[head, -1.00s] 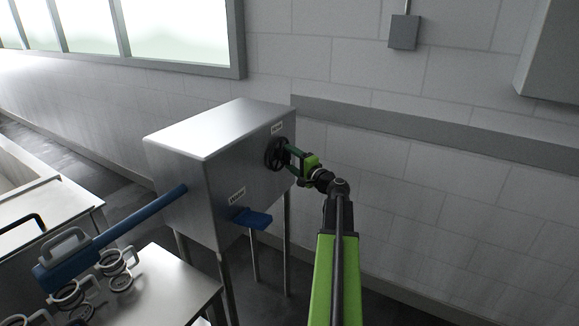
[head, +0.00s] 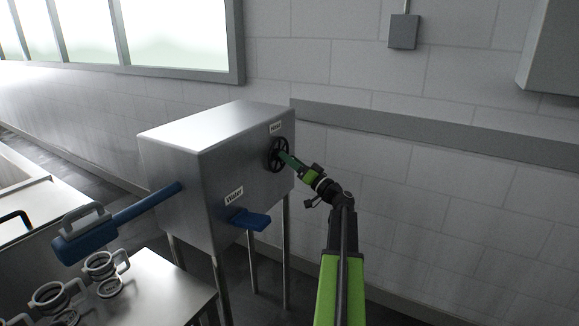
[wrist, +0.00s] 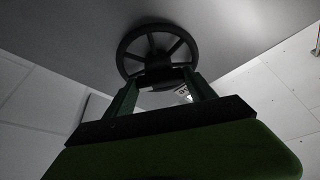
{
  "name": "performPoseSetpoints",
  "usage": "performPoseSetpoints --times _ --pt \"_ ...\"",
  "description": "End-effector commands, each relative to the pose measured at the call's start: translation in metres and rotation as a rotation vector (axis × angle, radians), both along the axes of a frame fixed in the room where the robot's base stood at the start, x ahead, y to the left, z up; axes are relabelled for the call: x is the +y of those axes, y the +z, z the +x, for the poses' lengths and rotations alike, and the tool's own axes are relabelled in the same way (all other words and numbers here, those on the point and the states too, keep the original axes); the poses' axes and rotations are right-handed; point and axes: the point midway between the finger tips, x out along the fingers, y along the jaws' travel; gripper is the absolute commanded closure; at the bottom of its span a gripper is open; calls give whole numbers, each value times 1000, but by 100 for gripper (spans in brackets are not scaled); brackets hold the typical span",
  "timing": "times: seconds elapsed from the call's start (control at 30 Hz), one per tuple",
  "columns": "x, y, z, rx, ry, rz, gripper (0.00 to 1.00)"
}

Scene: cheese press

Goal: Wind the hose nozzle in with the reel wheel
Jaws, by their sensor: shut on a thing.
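The reel wheel (head: 278,155) is a dark spoked wheel on the right face of a steel box (head: 225,150). My gripper (head: 288,158) reaches it from the right. In the wrist view the wheel (wrist: 157,45) is straight ahead, and my gripper's two green fingers (wrist: 160,95) are shut on a dark part at its near edge. The blue hose (head: 150,204) comes out of the box's left side. It ends at the blue nozzle (head: 80,241) with a grey handle, above a steel table.
A blue lever or pedal (head: 250,220) sticks out below the "Water" label (head: 234,195). Several ringed metal parts (head: 103,265) stand on the steel table (head: 170,285) at lower left. A block wall rises behind the box.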

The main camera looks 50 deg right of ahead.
Motion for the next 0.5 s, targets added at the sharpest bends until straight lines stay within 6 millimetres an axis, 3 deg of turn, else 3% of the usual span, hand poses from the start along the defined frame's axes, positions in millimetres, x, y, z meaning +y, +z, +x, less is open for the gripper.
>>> performPoseSetpoints --times 0.5 --pt "-3 0 2 -83 -1 -313 77"
